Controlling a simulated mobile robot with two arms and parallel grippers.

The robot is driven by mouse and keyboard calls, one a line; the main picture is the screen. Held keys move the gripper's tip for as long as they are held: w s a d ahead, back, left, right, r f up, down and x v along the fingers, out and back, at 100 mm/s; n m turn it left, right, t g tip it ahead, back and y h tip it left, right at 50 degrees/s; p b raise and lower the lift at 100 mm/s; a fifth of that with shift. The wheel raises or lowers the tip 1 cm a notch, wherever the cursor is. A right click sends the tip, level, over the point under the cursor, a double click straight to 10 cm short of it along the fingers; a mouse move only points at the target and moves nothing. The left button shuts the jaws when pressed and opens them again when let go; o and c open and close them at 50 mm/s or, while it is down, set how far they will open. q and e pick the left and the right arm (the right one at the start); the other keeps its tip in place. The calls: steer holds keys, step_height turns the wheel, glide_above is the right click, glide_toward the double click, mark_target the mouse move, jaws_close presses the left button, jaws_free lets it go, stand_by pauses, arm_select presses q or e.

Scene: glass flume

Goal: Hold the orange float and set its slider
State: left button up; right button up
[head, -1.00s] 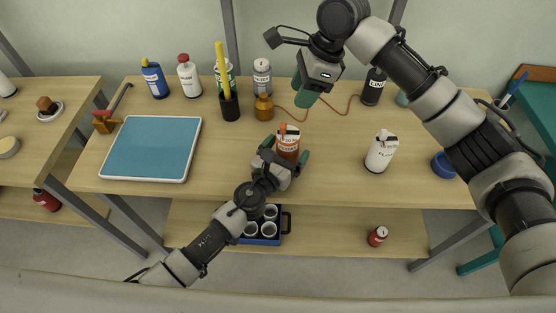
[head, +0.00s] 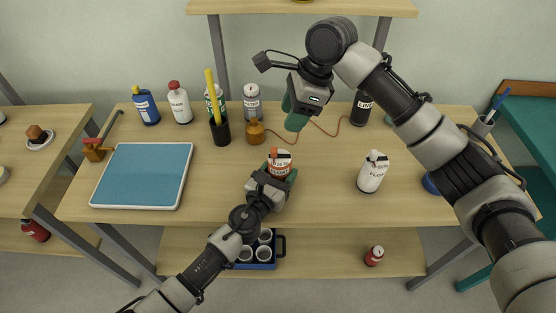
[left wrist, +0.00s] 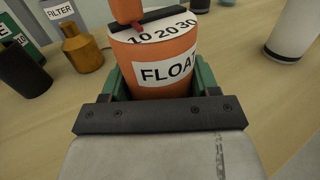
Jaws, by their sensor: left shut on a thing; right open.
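The orange float (head: 279,164) is an upright cylinder on the table, with a white label. It also shows in the left wrist view (left wrist: 155,65), where its label reads "FLOA" and its top has a scale with 10, 20 and 30. The slider (left wrist: 128,12) is an orange knob on a dark slot, near the 10 end. My left gripper (head: 274,180) is shut on the float's sides. My right gripper (head: 296,113) is open and empty, up behind the float and apart from it; its fingers overlap each other in the picture.
A white bottle (head: 373,172) stands to the right of the float. A brown bottle (head: 255,131) and a black cup (head: 220,131) stand behind it to the left. A blue-topped tray (head: 143,174) lies at the left. The table between float and white bottle is clear.

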mark_target(275, 149)
steer(key=shift+m, duration=0.6)
steer(key=x, duration=1)
steer(key=shift+f, duration=0.35)
jaws_close()
